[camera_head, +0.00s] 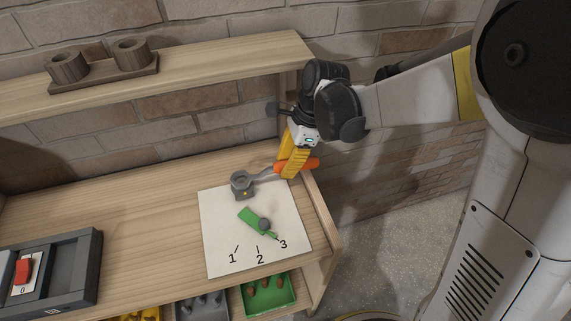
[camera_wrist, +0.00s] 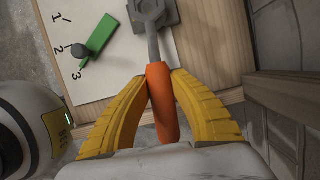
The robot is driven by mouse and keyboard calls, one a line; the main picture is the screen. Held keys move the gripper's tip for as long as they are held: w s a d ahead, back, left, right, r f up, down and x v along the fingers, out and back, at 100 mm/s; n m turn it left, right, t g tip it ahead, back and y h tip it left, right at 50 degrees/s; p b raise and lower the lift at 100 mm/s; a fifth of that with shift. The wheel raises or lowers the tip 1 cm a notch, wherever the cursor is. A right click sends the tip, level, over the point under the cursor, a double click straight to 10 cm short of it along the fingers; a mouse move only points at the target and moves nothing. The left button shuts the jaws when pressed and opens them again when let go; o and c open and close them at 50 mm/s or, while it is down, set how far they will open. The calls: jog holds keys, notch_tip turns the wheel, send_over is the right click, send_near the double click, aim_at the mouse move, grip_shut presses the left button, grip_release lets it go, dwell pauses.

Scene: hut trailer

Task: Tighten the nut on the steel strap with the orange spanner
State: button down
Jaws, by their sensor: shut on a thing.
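The orange spanner has an orange handle (camera_head: 310,164) and a grey steel shaft (camera_head: 265,173). My gripper (camera_head: 290,163) is shut on the orange handle (camera_wrist: 162,110), with one yellow finger on each side. The shaft runs left to a grey ring-shaped head (camera_head: 241,178) at the back edge of the white sheet. A grey block with a small yellow dot (camera_head: 245,194) shows just below the head. In the wrist view the grey head (camera_wrist: 152,10) is cut by the top edge. The nut and the strap are not clearly distinguishable; I cannot tell whether the head is around the nut.
The white sheet (camera_head: 220,240) bears marks 1, 2 and 3. A green pointer (camera_head: 252,219) on a grey knob lies on it, its thin tip near 3. Trays, including a green one (camera_head: 268,310), sit below. A shelf (camera_head: 200,68) runs above.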

jog(key=shift+f+b, duration=0.75)
jog(key=shift+f, duration=0.3)
jog(key=s+m+t, duration=0.1)
jog(key=s+m, duration=0.1)
jog(key=s+a+m, duration=0.1)
jog(key=s+m, duration=0.2)
jog(key=s+a+m+t+p, duration=0.1)
jog(key=s+m, duration=0.2)
jog(key=shift+s+t+h, duration=0.2)
jog(key=shift+t+h, duration=0.1)
jog(key=shift+s+a+m, duration=0.35)
jog(key=shift+s+m, duration=0.15)
jog(key=shift+m, duration=0.5)
jog(key=shift+w, duration=0.1)
jog(key=shift+w+d+n, duration=0.2)
jog(key=shift+n, duration=0.2)
